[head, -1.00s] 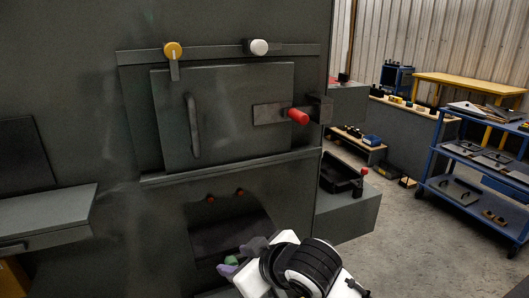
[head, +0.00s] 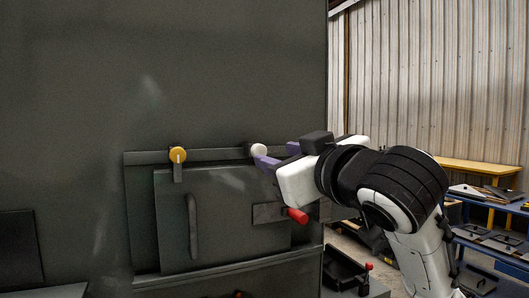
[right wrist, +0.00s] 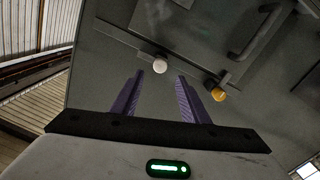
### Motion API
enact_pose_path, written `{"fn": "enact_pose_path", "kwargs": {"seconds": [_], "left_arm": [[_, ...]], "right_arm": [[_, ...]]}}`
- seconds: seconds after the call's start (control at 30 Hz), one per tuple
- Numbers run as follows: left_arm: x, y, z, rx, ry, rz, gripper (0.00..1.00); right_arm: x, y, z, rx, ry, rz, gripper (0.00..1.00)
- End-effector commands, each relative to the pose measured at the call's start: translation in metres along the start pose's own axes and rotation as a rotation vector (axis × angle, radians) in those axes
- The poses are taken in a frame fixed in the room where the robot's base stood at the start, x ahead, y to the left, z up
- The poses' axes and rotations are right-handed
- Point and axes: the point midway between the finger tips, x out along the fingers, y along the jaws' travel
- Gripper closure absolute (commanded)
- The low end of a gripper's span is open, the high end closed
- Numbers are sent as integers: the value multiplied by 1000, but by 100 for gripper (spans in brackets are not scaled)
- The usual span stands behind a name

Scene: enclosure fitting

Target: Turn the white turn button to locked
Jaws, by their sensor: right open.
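The white turn button (head: 258,150) sits on the rail above the cabinet door (head: 225,215), near its right end. Its dark bar appears to lie along the rail, not down over the door; my gripper partly hides it in the head view. In the right wrist view the white button (right wrist: 160,64) shows just beyond and between my fingertips. My right gripper (head: 274,157) is open, its purple fingers reaching toward the button from the right. The fingers also show in the right wrist view (right wrist: 160,76), with nothing between them. My left gripper is out of view.
A yellow turn button (head: 178,154) sits at the rail's left, its bar pointing down over the door. A red-handled bolt (head: 297,215) is below my right gripper. The door has a vertical handle (head: 193,225). Blue cart (head: 490,235) and yellow table (head: 480,166) stand right.

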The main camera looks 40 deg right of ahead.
Motion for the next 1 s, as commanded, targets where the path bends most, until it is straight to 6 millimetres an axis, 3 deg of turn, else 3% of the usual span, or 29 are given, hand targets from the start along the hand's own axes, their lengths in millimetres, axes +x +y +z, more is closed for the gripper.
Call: {"fn": "enact_pose_path", "kwargs": {"seconds": [0.1,0.33,0.5,0.77,1.0], "left_arm": [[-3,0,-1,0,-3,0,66],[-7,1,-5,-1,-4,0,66],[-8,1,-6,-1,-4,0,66],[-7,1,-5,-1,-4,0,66],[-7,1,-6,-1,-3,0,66]], "right_arm": [[24,0,1,-1,-6,1,59],[60,1,-1,1,-3,1,59],[71,0,0,0,-1,0,59],[73,0,0,0,0,0,59],[72,0,0,0,0,0,96]]}}
